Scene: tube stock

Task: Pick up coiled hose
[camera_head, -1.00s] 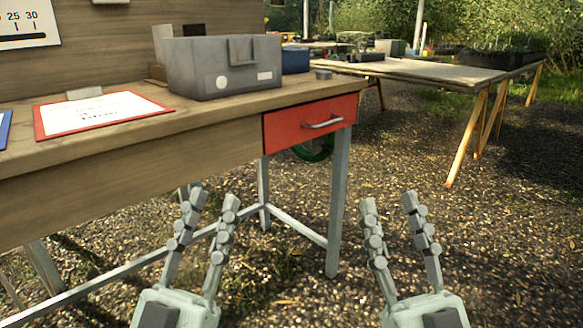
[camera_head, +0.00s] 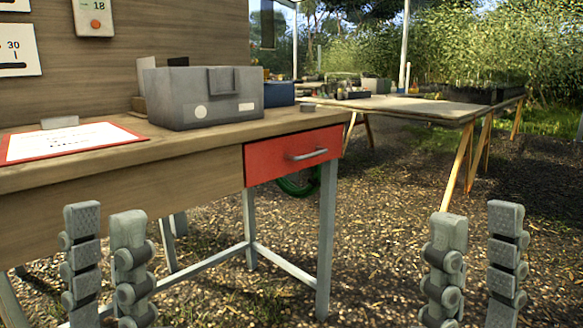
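A green coiled hose (camera_head: 297,188) shows in part behind and below the red drawer of the wooden workbench. The bench's drawer and front leg hide most of it. My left gripper (camera_head: 105,214) is open and empty at the lower left, in front of the bench. My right gripper (camera_head: 477,218) is open and empty at the lower right, over the gravel. Both grippers are apart from the hose and point upward in the picture.
The workbench (camera_head: 196,165) carries a grey bin (camera_head: 190,112), a blue box (camera_head: 279,94) and a red-edged sheet (camera_head: 63,139). Its red drawer (camera_head: 270,160) is closed. A trestle table (camera_head: 425,107) stands at the back right. Gravel is clear at centre right.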

